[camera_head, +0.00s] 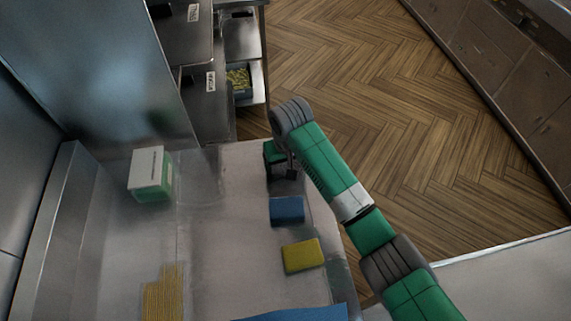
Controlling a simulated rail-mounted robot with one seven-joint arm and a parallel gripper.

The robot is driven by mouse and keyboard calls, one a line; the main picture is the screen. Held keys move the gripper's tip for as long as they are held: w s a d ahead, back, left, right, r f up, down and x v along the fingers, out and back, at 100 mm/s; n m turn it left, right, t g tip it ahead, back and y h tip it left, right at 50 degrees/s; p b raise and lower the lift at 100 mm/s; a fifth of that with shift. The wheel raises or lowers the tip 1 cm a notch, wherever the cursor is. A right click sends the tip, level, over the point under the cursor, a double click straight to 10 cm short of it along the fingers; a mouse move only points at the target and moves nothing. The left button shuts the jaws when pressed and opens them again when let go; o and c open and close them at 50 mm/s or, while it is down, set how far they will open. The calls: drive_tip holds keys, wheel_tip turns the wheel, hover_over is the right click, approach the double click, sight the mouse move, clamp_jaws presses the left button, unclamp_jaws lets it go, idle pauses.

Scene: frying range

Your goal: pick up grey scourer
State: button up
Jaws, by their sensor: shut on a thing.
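My gripper (288,168) is at the right edge of the pale worktop, below the dark wrist joint of my green arm. It is shut on a small dark grey piece, which looks like the grey scourer (291,175). The wrist and fingers hide most of it, and I cannot tell whether it touches the worktop. A green block (272,151) shows just left of the gripper, partly hidden. A blue scourer (287,211) and a yellow scourer (303,255) lie flat on the worktop nearer the front.
A white and green box (151,174) stands at the left on the worktop (215,230). Yellow strips (163,297) lie at front left, and a blue sheet (305,314) is at the bottom edge. Metal drawers (242,40) stand behind. The worktop's middle is clear.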

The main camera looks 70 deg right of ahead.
wheel_tip(320, 180, up, 10)
drive_tip(key=p, duration=0.1)
idle(0.4)
drive_tip(key=shift+o, duration=0.6)
drive_tip(key=shift+c, duration=0.3)
